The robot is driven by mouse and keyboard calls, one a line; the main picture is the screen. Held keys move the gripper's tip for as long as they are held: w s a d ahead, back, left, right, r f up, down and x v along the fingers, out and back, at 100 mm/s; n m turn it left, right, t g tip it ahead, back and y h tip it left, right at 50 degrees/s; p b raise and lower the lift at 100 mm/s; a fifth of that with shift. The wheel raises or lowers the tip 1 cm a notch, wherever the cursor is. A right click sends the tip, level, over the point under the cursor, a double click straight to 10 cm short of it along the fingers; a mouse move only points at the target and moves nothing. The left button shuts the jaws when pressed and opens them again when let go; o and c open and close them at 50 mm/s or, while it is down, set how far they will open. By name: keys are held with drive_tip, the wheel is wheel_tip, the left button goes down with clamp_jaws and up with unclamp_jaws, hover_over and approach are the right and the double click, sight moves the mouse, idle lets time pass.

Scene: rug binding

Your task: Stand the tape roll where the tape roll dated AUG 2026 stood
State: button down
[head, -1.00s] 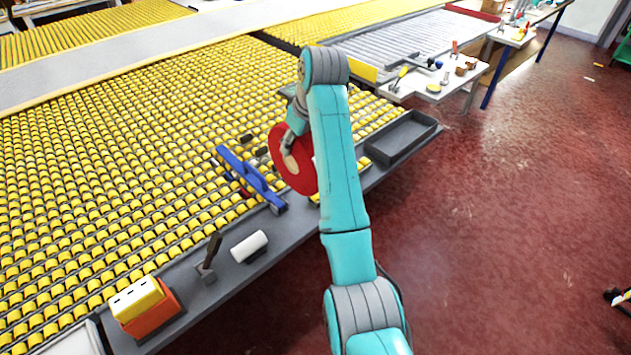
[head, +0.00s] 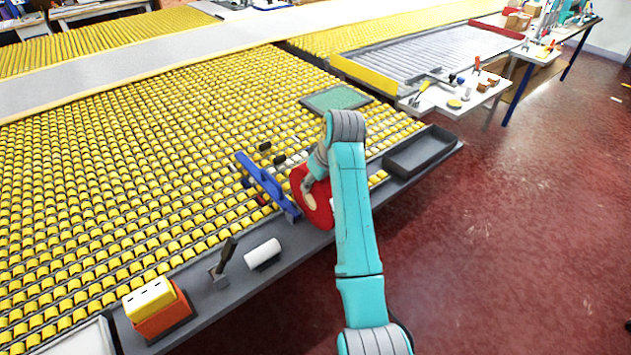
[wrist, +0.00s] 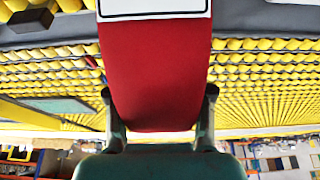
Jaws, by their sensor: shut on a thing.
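A wide red tape roll (head: 325,212) with a tan core shows in the head view, partly behind my arm. My gripper (head: 309,183) is shut on it and holds it near the table's front edge, just right of a blue frame (head: 268,185). In the wrist view the red roll (wrist: 157,70) fills the middle between my two fingers (wrist: 159,95). A white label with a black border (wrist: 153,6) is cut off at the top; no date can be read. I cannot tell whether the roll touches the table. No tape roll dated AUG 2026 can be made out.
Rows of yellow rollers (head: 120,170) cover the table. A dark grey tray (head: 424,152) lies right of my arm, a green mat (head: 336,98) behind. A white roll (head: 262,252), an upright-handled tool (head: 223,264) and an orange box (head: 163,318) with yellow tops stand along the front edge.

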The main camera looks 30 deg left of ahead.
drive_tip(key=shift+c, duration=2.1)
unclamp_jaws()
drive_tip(key=shift+f, duration=0.1)
